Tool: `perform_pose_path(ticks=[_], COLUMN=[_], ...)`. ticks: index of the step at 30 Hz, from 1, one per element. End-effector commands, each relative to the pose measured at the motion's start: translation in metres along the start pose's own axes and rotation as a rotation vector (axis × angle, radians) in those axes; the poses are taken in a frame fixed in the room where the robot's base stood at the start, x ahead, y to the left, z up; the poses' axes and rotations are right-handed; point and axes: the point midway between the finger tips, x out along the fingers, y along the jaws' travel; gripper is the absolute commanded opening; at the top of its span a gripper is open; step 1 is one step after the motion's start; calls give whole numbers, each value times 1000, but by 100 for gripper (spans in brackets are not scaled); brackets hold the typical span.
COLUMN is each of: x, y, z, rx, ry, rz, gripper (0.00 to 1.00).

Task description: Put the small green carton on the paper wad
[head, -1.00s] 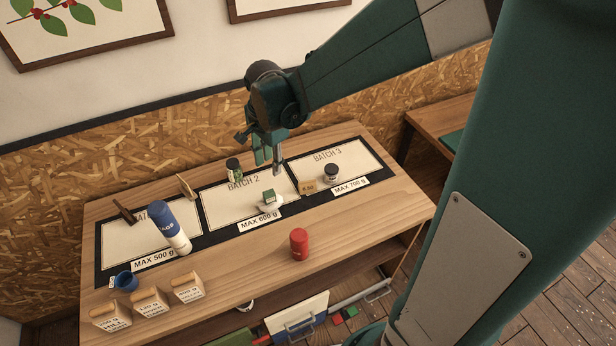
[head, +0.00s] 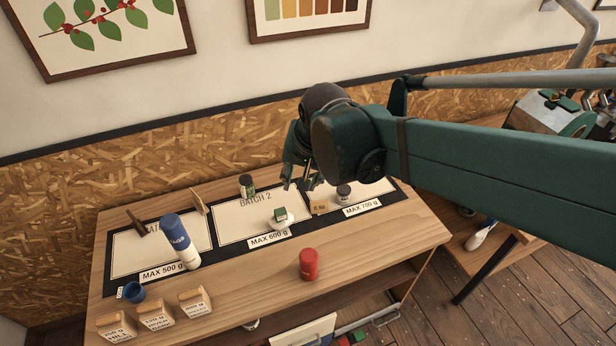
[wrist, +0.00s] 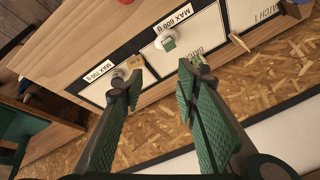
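The small green carton (head: 280,213) sits on top of the white paper wad (head: 288,223) at the front right of the BATCH 2 field. In the wrist view the carton (wrist: 168,43) shows beyond the fingertips, with white wad (wrist: 161,33) beside it. My gripper (head: 299,184) is above the back of the table, behind and a little right of the carton and apart from it. In the wrist view my gripper (wrist: 163,75) has its fingers well apart, with nothing held between them.
A dark-lidded jar (head: 247,186) stands behind the carton. A tan block (head: 319,207) and another jar (head: 344,191) stand to the right. A red canister (head: 309,264) stands in front; a blue-and-white bottle (head: 181,240) is left. Bare wood (head: 245,285) lies along the front.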

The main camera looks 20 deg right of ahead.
Motion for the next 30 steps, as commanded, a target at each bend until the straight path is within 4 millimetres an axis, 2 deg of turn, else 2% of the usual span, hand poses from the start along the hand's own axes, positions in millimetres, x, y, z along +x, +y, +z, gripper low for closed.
perform_pose_path(ticks=[15,24,30], x=[-42,-55,-58], y=[33,49,53], z=[37,55,60], rx=[-347,-522,-575], ry=[128,201,223], rz=[-51,-59,-59], gripper=[31,31,31])
